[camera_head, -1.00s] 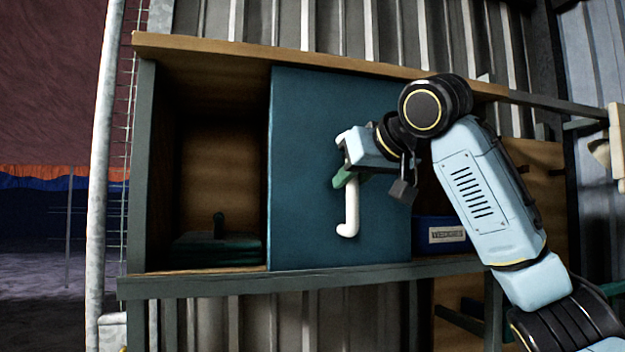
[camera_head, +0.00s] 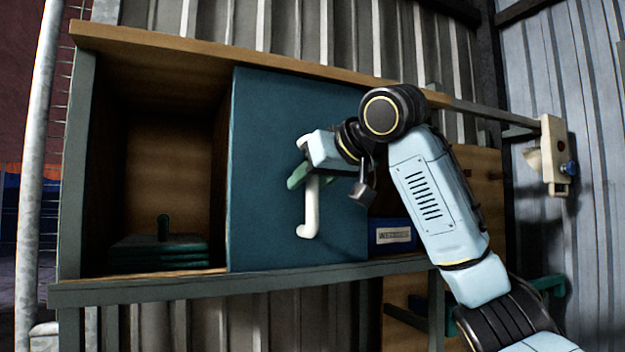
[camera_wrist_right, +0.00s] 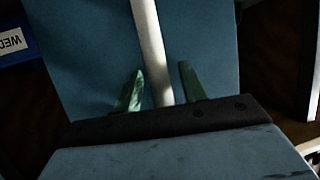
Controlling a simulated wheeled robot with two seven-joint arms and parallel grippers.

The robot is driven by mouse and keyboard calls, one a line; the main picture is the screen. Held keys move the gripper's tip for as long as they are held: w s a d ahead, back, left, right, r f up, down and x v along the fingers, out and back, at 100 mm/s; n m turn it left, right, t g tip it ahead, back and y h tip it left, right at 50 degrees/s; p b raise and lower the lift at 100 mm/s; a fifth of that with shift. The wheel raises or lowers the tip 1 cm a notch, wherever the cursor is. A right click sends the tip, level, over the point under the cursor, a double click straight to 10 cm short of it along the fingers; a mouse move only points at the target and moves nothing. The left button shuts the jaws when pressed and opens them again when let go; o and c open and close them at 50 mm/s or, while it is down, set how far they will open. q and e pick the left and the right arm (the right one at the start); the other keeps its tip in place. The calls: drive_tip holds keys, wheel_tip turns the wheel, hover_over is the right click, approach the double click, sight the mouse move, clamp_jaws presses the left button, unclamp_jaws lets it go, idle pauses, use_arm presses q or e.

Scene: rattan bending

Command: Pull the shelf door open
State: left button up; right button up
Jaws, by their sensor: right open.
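The shelf door (camera_head: 265,180) is a flat teal panel across the middle of a wooden shelf. Open compartments show on both sides of it. Its white bar handle (camera_head: 309,215) stands upright, with its upper part partly covered by my right gripper (camera_head: 297,179). In the right wrist view, the handle (camera_wrist_right: 150,45) runs between the two green fingers of that gripper (camera_wrist_right: 158,75). The fingers are apart, one on each side of the bar, with gaps showing. The door also fills the middle of that view (camera_wrist_right: 90,60). My left gripper is not in view.
The left compartment holds a dark green stacked item (camera_head: 160,250). A blue labelled box (camera_head: 391,246) sits right of the door, partly behind my arm. A beige fixture (camera_head: 553,158) is at far right.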

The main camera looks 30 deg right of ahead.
drive_tip(key=b+v, duration=0.2)
drive_tip(key=v, duration=1.1)
drive_tip(key=shift+s+b, duration=0.25)
drive_tip(key=shift+b, duration=0.15)
